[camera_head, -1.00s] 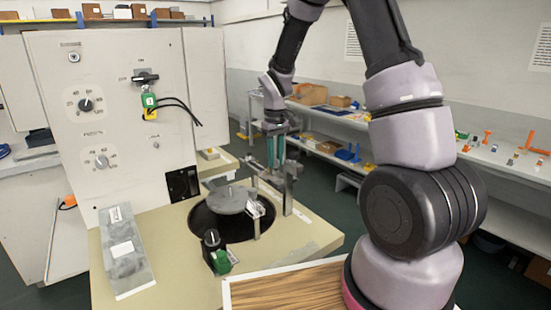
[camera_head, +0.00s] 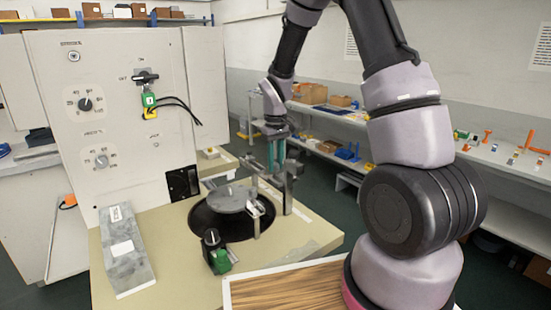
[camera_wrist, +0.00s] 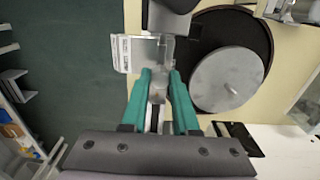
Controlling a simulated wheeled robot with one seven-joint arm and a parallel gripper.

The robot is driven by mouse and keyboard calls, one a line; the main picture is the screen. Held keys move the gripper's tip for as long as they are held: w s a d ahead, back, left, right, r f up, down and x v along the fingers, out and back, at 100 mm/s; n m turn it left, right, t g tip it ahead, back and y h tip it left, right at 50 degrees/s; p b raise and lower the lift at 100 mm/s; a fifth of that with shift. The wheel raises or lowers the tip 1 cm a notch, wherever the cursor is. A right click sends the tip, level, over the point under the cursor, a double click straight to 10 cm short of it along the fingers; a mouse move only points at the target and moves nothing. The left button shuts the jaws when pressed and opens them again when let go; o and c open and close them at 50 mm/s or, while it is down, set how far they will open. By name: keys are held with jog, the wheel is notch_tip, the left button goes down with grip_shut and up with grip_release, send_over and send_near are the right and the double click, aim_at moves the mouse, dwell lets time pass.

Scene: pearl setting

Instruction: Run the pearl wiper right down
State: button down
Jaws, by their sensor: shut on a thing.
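My gripper (camera_head: 277,167) is above the right side of the round dark well in the bench top, its teal fingers pointing down. In the wrist view the fingertips (camera_wrist: 160,76) are shut on a narrow grey metal part, which I take to be the pearl wiper (camera_wrist: 157,92). The wiper joins metal fittings at the well's right edge; the fingers hide part of it. The grey disc (camera_head: 230,198) with a small knob lies in the well (camera_head: 240,230), left of the gripper. How far the wiper stands above the disc is hard to tell.
A tall grey control cabinet (camera_head: 120,110) with dials stands behind left. A black knob with a green tag (camera_head: 217,255) sits before the well. A grey block (camera_head: 125,250) lies on the bench at left. A wood-grained tray (camera_head: 290,290) is in front. Shelves (camera_head: 335,150) line the right wall.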

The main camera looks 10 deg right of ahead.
aim_at(276, 164)
jog(key=c, duration=0.7)
grip_release()
jog(key=shift+f, duration=0.1)
notch_tip(276, 164, up, 11)
jog(key=shift+f, duration=0.1)
jog(key=s+d+r+m+t+y, duration=0.1)
jog(key=s+d+r+m+t, duration=0.25)
jog(key=s+r, duration=0.8)
jog(key=s+r+m+t, duration=0.1)
jog(key=s+r, duration=0.1)
jog(key=s, duration=0.2)
jog(key=s+d+r+m+t, duration=0.1)
jog(key=s+r+m, duration=0.1)
jog(key=s, duration=0.2)
jog(key=s+d+r+m+t+y, duration=0.1)
jog(key=s+r+m, duration=0.1)
jog(key=s, duration=0.2)
jog(key=shift+t, duration=0.35)
